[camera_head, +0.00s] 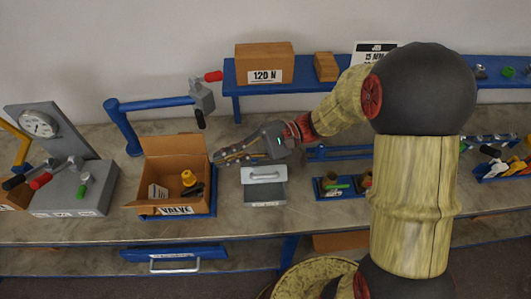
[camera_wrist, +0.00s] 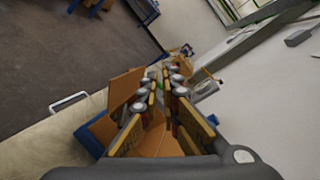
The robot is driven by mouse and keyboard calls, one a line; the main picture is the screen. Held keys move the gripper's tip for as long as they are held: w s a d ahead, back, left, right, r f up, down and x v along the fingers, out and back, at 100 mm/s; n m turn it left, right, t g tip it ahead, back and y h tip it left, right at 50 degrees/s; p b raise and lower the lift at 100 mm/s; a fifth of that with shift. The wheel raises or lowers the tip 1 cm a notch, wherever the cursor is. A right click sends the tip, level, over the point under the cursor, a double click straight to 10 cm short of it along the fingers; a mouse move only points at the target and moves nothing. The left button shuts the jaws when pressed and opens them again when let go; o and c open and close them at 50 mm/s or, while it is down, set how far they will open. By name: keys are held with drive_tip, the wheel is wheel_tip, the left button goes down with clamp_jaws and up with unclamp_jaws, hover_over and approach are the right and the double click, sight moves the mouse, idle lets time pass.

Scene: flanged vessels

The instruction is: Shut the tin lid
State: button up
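A small grey tin (camera_head: 265,192) stands on the bench right of the cardboard box, with a pale handle (camera_head: 265,176) on its upper face and a white label at its front. The tin is not clearly seen there.
The open cardboard box (camera_head: 170,155) holds a yellow item. A blue post with a grey block (camera_head: 203,97) stands behind my gripper. A gauge panel (camera_head: 75,185) is at left, small fittings (camera_head: 340,185) at right. A blue shelf (camera_head: 232,80) runs behind.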

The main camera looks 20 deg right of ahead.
drive_tip(key=shift+s+a+r+n+g+h+p, duration=0.25)
drive_tip(key=shift+a+r+n+g+h+p, duration=0.15)
drive_tip(key=shift+n+g+h, duration=0.15)
drive_tip(key=shift+s+a+r+n+g+h+p, duration=0.25)
drive_tip(key=shift+a+r+n+g+h, duration=0.15)
drive_tip(key=shift+g, duration=0.25)
clamp_jaws()
drive_tip(key=n+t+h+p, duration=0.1)
drive_tip(key=n+h+p, duration=0.15)
drive_tip(key=h, duration=1.25)
hover_over(268, 164)
drive_tip(key=f, duration=1.1)
drive_tip(key=shift+w+a+f, duration=0.2)
drive_tip(key=shift+w+f, duration=0.1)
drive_tip(key=shift+f, duration=0.05)
drive_tip(key=shift+s+a+f, duration=0.15)
drive_tip(key=shift+s+f, duration=0.25)
drive_tip(key=shift+s, duration=0.4)
drive_tip(key=shift+s+a+f, duration=0.15)
drive_tip(key=shift+s+f, duration=0.25)
drive_tip(key=shift+s, duration=0.35)
drive_tip(key=shift+s+t+b, duration=0.15)
drive_tip(key=shift+t+b, duration=0.15)
drive_tip(key=shift+b, duration=0.1)
drive_tip(key=shift+s+a+f+b, duration=0.1)
drive_tip(key=shift+s+f+b, duration=0.1)
drive_tip(key=shift+s+b, duration=0.15)
